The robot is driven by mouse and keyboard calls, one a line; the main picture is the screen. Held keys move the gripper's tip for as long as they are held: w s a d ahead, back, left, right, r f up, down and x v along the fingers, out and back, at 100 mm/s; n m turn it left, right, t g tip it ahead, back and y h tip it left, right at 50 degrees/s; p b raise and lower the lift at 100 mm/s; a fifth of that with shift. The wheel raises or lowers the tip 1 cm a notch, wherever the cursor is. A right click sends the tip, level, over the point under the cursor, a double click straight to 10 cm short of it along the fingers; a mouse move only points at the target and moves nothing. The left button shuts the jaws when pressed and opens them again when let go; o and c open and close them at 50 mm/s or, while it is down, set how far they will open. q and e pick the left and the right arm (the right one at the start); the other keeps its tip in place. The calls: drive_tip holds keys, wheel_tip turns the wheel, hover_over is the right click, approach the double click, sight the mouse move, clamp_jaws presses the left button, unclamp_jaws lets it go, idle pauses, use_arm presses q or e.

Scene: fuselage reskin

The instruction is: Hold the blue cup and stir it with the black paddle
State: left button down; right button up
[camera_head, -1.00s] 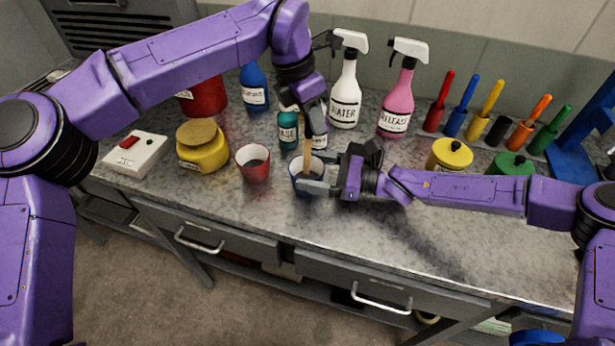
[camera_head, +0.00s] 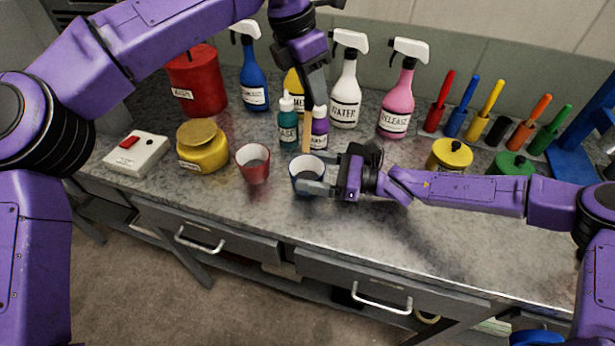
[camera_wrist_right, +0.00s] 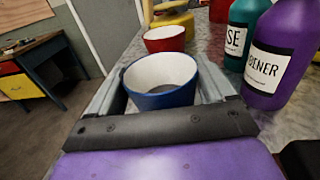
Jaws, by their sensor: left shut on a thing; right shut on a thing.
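The blue cup (camera_head: 307,172), white inside, stands upright on the bench. My right gripper (camera_head: 322,174) is shut around it from the right; the wrist view shows the cup (camera_wrist_right: 162,82) between the two fingers, with grey contents low inside. My left gripper (camera_head: 317,90) is above the cup, shut on a thin tan stick, the paddle (camera_head: 308,130), which points down. Its lower end appears just above the cup's back rim. No stick shows inside the cup in the wrist view. I see no black on the paddle; its upper end is hidden by the gripper.
A red cup (camera_head: 253,164) stands just left of the blue cup. Teal (camera_head: 288,126) and purple (camera_head: 319,130) bottles stand close behind. Colored sticks stand in holders at the right; the black holder (camera_head: 498,130) is empty. The bench front is clear.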

drive_tip(key=o, duration=0.9)
drive_tip(key=shift+d, duration=0.1)
